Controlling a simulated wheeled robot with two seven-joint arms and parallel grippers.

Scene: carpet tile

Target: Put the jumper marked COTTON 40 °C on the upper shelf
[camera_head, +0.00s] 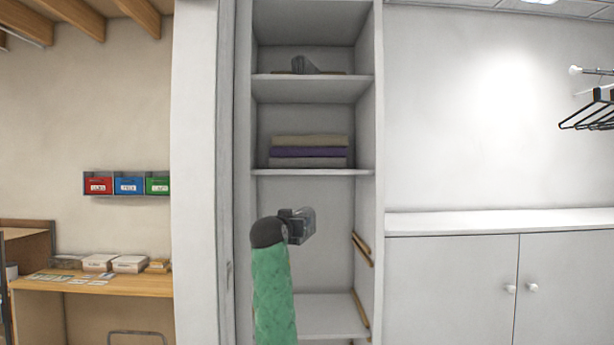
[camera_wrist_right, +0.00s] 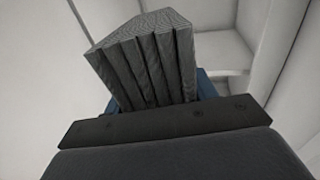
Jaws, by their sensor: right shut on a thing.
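A single arm of mine in a green sleeve rises in front of the cabinet in the head view. My right gripper (camera_head: 300,226) is at its end, below the shelf with the folded stack. It is shut on a grey folded garment, which shows as a ribbed block (camera_wrist_right: 145,60) in the right wrist view. No marking on it can be read, so I cannot tell whether it says COTTON 40 °C. The upper shelf (camera_head: 312,88) holds a small grey item (camera_head: 304,65) and something flat and dark. My left gripper is not in view.
A folded stack (camera_head: 308,152), beige, purple and grey, lies on the middle shelf (camera_head: 312,173). Cabinet side walls stand close on both sides. Wooden rails (camera_head: 361,250) run along the lower right wall. A white low cupboard (camera_head: 450,285) stands to the right, a desk (camera_head: 95,283) to the left.

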